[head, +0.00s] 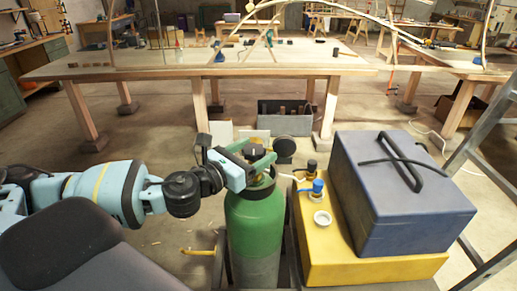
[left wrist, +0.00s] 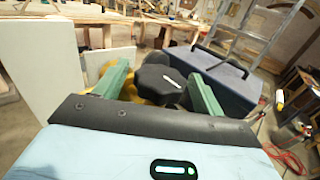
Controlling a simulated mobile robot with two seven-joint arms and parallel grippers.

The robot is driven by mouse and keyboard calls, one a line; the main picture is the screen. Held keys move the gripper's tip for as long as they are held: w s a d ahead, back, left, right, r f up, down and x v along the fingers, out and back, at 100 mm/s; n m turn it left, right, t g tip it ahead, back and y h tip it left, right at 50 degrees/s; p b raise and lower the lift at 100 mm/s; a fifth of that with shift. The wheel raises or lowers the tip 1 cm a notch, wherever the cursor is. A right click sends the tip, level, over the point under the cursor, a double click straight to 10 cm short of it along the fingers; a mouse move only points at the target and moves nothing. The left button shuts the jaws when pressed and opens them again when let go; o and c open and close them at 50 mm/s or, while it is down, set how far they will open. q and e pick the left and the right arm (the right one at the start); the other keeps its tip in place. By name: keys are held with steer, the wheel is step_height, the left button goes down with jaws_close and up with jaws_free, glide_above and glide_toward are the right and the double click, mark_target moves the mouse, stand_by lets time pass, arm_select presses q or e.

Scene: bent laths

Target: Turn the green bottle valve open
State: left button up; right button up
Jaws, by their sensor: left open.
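The green bottle (head: 254,222) stands upright at the centre of the head view, with a dark collar at its neck. Its black valve knob (left wrist: 160,84) has a white mark on top. In the left wrist view the knob lies between the two green fingers of my left gripper (left wrist: 158,90), with a gap showing on each side. In the head view my left gripper (head: 260,156) reaches in from the left over the bottle's top and partly hides the knob. The gripper is open. My right gripper is not in view.
A black round part (head: 284,146) sits just behind the bottle's top. To the right is a yellow box (head: 375,269) bearing a blue-capped fitting (head: 318,187) and a dark blue case (head: 405,200). A ladder (head: 485,150) stands at far right; a wooden workbench (head: 150,68) is behind.

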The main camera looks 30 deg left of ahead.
arm_select(q)
steer(key=shift+x, duration=1.05)
steer(key=c, duration=1)
steer(key=shift+o, duration=0.2)
